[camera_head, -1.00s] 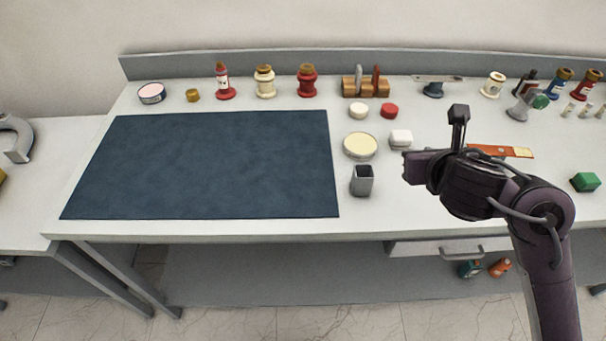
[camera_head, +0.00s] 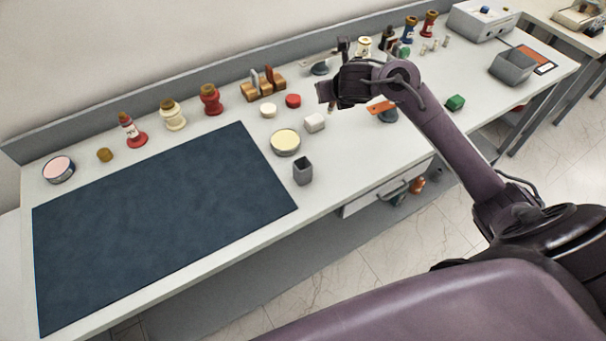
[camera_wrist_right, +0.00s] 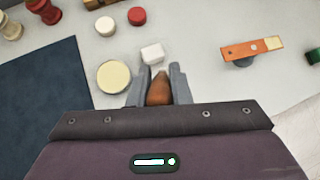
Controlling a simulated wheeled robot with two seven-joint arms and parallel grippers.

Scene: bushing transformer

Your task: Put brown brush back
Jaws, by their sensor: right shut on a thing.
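My right gripper (camera_head: 325,94) is above the right half of the table, pointing left in the head view. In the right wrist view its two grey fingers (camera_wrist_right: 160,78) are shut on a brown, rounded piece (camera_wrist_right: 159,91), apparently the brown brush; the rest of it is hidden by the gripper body. A wooden block (camera_head: 249,95) at the back of the table holds upright tools, one grey and one reddish brown. An open grey square cup (camera_head: 303,174) stands near the front edge, right of the dark mat. My left gripper is not in view.
The dark blue mat (camera_head: 160,230) is bare. Right of it are a cream round tin (camera_head: 285,141), a white block (camera_head: 314,122), and red (camera_head: 293,101) and cream (camera_head: 268,110) lids. Bottles (camera_head: 210,99) line the back. A green block (camera_head: 455,103) lies on the right.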

